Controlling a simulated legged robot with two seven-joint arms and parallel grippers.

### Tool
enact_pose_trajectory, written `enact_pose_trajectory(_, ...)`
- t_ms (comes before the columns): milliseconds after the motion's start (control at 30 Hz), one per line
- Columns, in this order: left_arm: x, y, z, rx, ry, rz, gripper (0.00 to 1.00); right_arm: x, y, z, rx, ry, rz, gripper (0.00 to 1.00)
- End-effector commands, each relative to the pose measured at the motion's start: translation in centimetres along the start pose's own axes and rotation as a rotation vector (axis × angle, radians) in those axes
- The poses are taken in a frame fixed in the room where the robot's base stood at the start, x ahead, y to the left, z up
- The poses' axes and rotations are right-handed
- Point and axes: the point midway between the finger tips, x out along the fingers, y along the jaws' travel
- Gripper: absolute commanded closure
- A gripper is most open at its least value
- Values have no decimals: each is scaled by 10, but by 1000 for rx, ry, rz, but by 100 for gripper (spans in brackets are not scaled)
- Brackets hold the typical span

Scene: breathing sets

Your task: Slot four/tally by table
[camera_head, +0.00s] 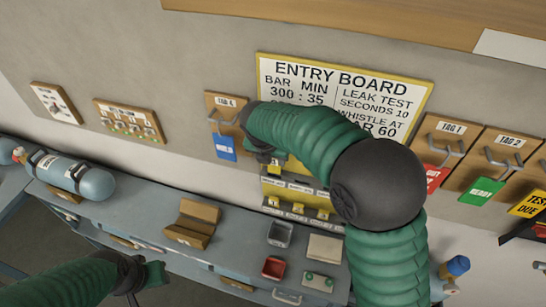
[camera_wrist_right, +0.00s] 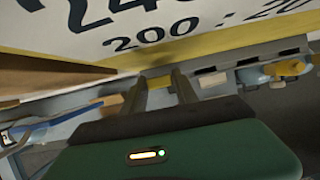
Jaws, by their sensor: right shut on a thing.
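The entry board (camera_head: 345,90), white with a yellow frame, hangs on the wall. A yellow slotted rack (camera_head: 290,190) with small labels sits below it, partly hidden by my right arm. My right gripper (camera_head: 262,152) is at the board's lower left, just above the rack's left end. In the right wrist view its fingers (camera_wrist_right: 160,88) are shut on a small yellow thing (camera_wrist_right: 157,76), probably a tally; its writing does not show. My left gripper (camera_head: 145,277) is low at the left, above the floor beside the bench; its jaw gap is unclear.
Tag boards with hooks hang on the wall: a blue tag (camera_head: 226,147) left, a green tag (camera_head: 482,190) right.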

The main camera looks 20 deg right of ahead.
Motion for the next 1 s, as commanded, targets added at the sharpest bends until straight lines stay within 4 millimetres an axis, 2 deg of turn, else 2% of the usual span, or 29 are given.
enact_pose_trajectory(1000, -11, 0, -3, 0, 0, 0, 64, -2, 0, 0, 0, 0, 0, 100)
